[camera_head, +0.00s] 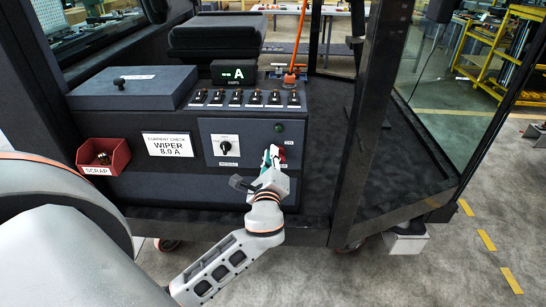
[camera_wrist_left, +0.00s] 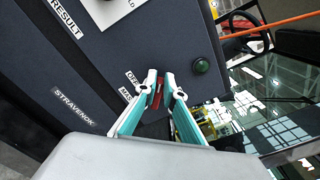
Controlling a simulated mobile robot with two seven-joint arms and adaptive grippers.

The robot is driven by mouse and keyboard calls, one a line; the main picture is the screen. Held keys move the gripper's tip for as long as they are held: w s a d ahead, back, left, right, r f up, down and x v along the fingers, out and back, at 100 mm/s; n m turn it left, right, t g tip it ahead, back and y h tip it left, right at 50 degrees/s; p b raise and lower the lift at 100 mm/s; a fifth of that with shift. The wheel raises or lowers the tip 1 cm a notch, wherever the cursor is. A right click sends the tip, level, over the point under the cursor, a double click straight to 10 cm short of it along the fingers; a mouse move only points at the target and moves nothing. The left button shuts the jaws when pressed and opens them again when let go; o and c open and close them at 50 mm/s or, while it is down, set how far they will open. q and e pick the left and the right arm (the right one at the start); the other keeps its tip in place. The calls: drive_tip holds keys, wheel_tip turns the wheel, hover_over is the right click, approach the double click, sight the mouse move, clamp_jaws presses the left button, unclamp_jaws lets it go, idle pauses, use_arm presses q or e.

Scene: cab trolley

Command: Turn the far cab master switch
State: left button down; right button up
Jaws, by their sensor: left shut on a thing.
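The master switch is a small red handle (camera_head: 281,155) on the dark front panel of the cab console, right of the black result knob. It also shows as a red strip (camera_wrist_left: 157,95) between the fingers in the left wrist view, near labels reading "OFF" and "MAS". My left gripper (camera_head: 271,156) is at the panel with its teal-edged fingers (camera_wrist_left: 160,82) shut on the red handle from both sides. The fingers and wrist hide most of the switch, so its exact angle is hard to tell. My right gripper is in neither view.
A green indicator (camera_head: 279,127) sits just above the switch. The result knob (camera_head: 226,147), a red scrap bin (camera_head: 104,157) and a row of toggles (camera_head: 237,98) are to the left and above. A dark cab post (camera_head: 362,120) stands close on the right.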

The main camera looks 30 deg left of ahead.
use_arm(q)
drive_tip(key=n+b, duration=0.1)
drive_tip(key=n, duration=0.1)
drive_tip(key=f+n+b, duration=0.1)
drive_tip(key=n, duration=0.2)
drive_tip(key=n+b, duration=0.1)
drive_tip(key=n, duration=0.2)
drive_tip(key=shift+s+a+f, duration=0.15)
drive_tip(key=shift+a+f, duration=0.15)
drive_tip(key=shift+f, duration=0.1)
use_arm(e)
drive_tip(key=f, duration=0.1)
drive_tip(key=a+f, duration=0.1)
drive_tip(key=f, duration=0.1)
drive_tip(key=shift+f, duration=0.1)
use_arm(q)
drive_tip(key=shift+b, duration=0.3)
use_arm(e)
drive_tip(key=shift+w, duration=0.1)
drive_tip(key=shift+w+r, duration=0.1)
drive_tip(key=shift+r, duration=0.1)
use_arm(q)
drive_tip(key=c, duration=2.1)
unclamp_jaws()
drive_tip(key=shift+c, duration=0.2)
drive_tip(key=v, duration=0.7)
drive_tip(key=shift+s+d, duration=0.2)
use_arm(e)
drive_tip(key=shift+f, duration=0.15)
